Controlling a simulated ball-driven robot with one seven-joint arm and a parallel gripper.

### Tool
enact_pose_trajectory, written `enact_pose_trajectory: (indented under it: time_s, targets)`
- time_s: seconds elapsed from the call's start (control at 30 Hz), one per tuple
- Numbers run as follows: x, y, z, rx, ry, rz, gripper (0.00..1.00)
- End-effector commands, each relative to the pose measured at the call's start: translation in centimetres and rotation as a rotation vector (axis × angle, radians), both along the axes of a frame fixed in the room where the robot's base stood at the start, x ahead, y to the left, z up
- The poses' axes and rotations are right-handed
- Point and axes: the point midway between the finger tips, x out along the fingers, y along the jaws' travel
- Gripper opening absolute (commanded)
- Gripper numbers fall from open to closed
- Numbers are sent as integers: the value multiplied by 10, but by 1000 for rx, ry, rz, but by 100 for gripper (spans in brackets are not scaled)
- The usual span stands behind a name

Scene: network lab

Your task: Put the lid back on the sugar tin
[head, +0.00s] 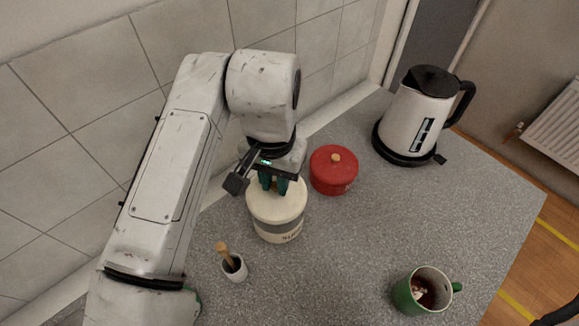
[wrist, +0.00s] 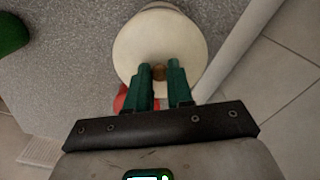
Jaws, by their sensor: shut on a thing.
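Whether the lid is fully seated or slightly raised I cannot tell. My gripper (head: 273,187) points down, its green fingers shut on the lid's small wooden knob (wrist: 159,72). The fingers partly hide the knob.
A red lidded pot (head: 333,170) stands close to the right of the tin. A kettle (head: 415,115) is at the back right. A small pot with a wooden stick (head: 235,269) is front left, and a green mug (head: 414,294) front right. The worktop between is clear.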

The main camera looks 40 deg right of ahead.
Motion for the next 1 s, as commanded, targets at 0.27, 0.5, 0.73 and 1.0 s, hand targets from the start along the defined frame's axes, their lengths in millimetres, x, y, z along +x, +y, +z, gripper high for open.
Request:
enact_pose_trajectory:
  time_s: [0.27,0.5,0.73,1.0]
  targets:
    - [0,0,-16,1,1,-1,0]
    - [0,0,-38,1,0,-1,0]
    - [0,0,-56,0,0,0,0]
    - [0,-1,-63,0,0,-1,0]
